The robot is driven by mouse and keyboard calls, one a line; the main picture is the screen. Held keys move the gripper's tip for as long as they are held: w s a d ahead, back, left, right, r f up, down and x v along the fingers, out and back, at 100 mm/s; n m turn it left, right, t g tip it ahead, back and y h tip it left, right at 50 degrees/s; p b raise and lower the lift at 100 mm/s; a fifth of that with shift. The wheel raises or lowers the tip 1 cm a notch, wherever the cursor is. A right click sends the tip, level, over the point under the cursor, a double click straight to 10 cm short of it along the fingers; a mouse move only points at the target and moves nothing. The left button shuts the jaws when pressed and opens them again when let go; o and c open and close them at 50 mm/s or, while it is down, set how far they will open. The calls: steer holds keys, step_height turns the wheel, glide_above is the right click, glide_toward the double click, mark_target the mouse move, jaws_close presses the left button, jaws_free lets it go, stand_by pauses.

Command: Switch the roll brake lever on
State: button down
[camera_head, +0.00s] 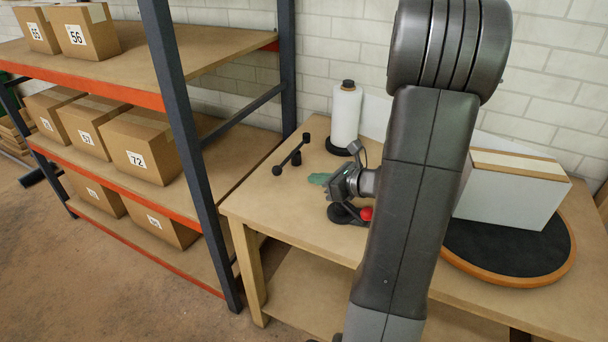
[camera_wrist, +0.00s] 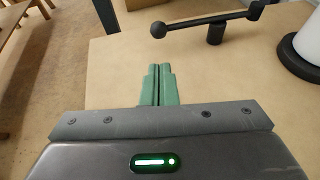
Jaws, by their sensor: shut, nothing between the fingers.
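A black lever (camera_head: 290,156) with a ball at one end and a short post under its bar stands on the table's left part, in front of the roll. It also shows in the wrist view (camera_wrist: 190,21), with the ball end to the left. A white roll (camera_head: 346,117) stands upright on a black round base behind it. My gripper (camera_head: 318,179) has green fingers, shut and empty, pointing left over the table, apart from the lever. In the wrist view the fingertips (camera_wrist: 158,67) are together, below the lever's ball.
A red knob (camera_head: 366,213) on a black base sits just below my gripper. A white and brown box (camera_head: 511,192) rests on a round dark turntable (camera_head: 461,259) at right. A shelf rack (camera_head: 175,118) with cartons stands left. The table's front left is clear.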

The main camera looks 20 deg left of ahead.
stand_by(0.3)
steer(key=b, duration=0.1)
glide_toward(286, 161)
steer(key=s+a+f, duration=0.2)
steer(key=a, duration=0.1)
steer(key=s+a+f, duration=0.1)
steer(key=a+f, duration=0.1)
steer(key=shift+s, duration=0.1)
steer(key=a+m+t+b, duration=0.1)
steer(key=b, duration=0.1)
steer(key=a+m+t+h+b, duration=0.1)
steer(key=a+b, duration=0.1)
steer(key=shift+s+f+m+t, duration=0.25)
steer(key=shift+s+m+t, duration=0.05)
steer(key=shift+s+t, duration=0.1)
steer(key=a+m+t+h+b, duration=0.1)
steer(key=a+m+t+b, duration=0.1)
steer(key=b, duration=0.1)
steer(key=shift+a+r, duration=0.1)
steer(key=shift+a, duration=0.05)
steer(key=shift+w+a+r+b, duration=0.1)
steer(key=shift+w+a+b, duration=0.2)
steer(key=shift+a, duration=0.45)
steer(key=shift+w+a+r+b, duration=0.1)
steer(key=shift+w+a+b, duration=0.15)
steer(key=shift+a, duration=0.55)
steer(key=shift+r, duration=0.1)
steer(key=shift+a+r, duration=0.1)
